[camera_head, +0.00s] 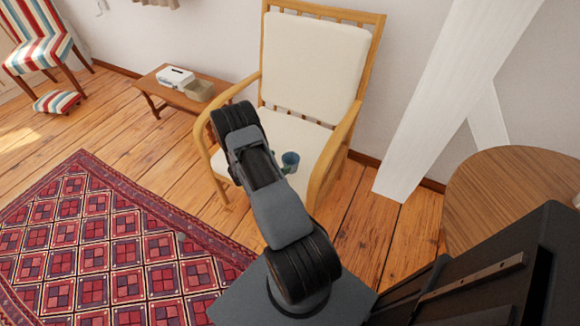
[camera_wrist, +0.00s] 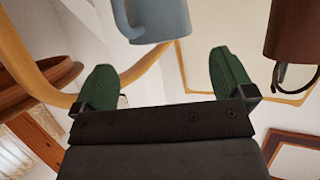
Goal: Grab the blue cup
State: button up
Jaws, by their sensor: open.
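The blue cup (camera_head: 291,160) stands on the seat of the cream armchair (camera_head: 309,148), just right of my arm in the head view. In the wrist view the blue cup (camera_wrist: 160,18) is at the top, cut off by the frame edge, with its handle on the left. My gripper (camera_wrist: 163,66) is open, with green fingers spread apart. The cup is beyond the fingertips, roughly in line with the gap and a little left of its middle. Nothing is seen between the fingers. In the head view my arm mostly hides the gripper.
A brown mug (camera_wrist: 298,30) with a handle is at the wrist view's upper right. The chair's wooden armrests flank the seat. A low bench (camera_head: 182,88) with a tissue box (camera_head: 176,77) is at the left, a round wooden table (camera_head: 510,190) at the right. A patterned rug (camera_head: 105,250) covers the left floor.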

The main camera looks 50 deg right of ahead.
aim_at(296, 157)
jog(key=shift+x, duration=2.65)
jog(key=shift+f, duration=0.1)
jog(key=c, duration=0.9)
jog(key=shift+c, duration=0.2)
